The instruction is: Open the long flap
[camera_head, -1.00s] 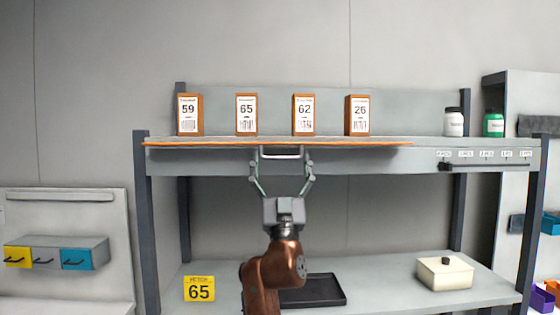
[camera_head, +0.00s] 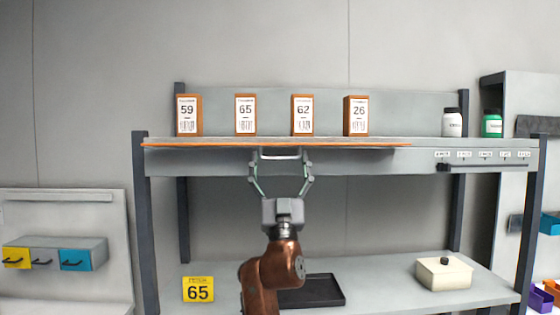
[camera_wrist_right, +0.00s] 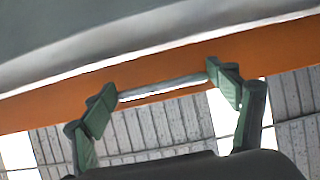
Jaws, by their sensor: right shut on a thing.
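The long flap (camera_head: 200,146) shows in the head view as a thin orange-edged strip along the front of the upper shelf. It also shows in the right wrist view as an orange band (camera_wrist_right: 40,112). A pale bar handle (camera_head: 280,157) hangs at its middle. My right gripper (camera_head: 280,166) reaches up from below, with one finger at each end of the handle. In the right wrist view its green fingers (camera_wrist_right: 164,92) hold the handle bar (camera_wrist_right: 160,88) between them, end to end. The flap looks about level. My left gripper is not in view.
Boxes numbered 59 (camera_head: 187,115), 65 (camera_head: 245,115), 62 (camera_head: 302,115) and 26 (camera_head: 355,116) stand on the upper shelf (camera_head: 425,142). White (camera_head: 453,123) and green (camera_head: 491,124) bottles stand right.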

